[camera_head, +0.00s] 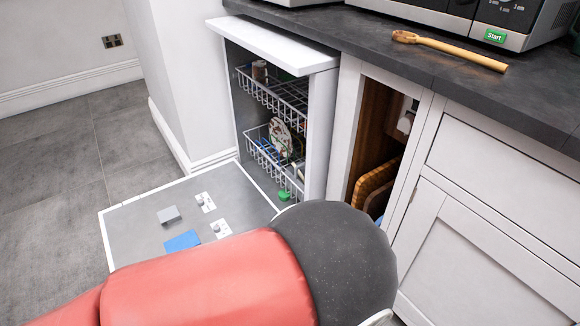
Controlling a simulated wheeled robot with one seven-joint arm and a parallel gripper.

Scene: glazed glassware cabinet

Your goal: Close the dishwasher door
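The dishwasher (320,130) stands under the counter, with wire racks (270,98) inside holding a patterned plate (281,138) and other items. Its door (140,228) is folded down, lying open and roughly flat in front of the opening. The grey inner face has a blue patch, a small grey block and white fittings. My red and black arm crosses the lower middle of the picture and covers the door's near right part. My gripper is not visible, so its place relative to the door cannot be seen.
Right of the dishwasher is an open narrow cupboard (375,150) with wooden boards inside, then a white cabinet (490,235). A wooden spoon (450,50) and a microwave (490,22) are on the dark counter (370,35). Grey floor (50,200) is clear at left.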

